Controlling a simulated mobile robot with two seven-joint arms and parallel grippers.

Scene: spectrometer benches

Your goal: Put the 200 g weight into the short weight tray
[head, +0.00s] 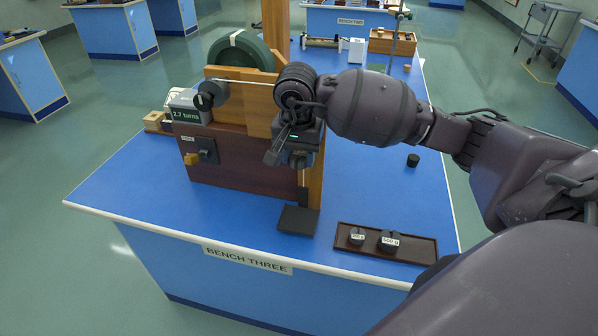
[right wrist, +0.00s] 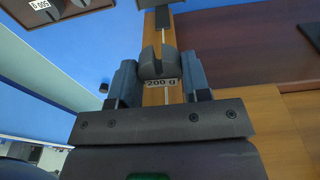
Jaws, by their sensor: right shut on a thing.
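The 200 g weight (right wrist: 160,65) is a dark slotted cylinder with a white label. It sits between the fingers of my right gripper (right wrist: 160,82) in the right wrist view. In the head view my right gripper (head: 278,155) is shut in front of the wooden post of the apparatus, well above the bench; the weight is not clear there. A dark brown weight tray (head: 370,249) lies at the bench's front right and holds two labelled weights, one marked 500 g (head: 389,241). I cannot tell whether it is the short tray. My left gripper is not in view.
The wooden apparatus with a green wheel (head: 238,50) and a digital readout (head: 188,112) stands left of my right gripper. A dark square plate (head: 297,220) is at the post's foot. A small black cylinder (head: 413,160) stands on the right. Blue bench top is clear between.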

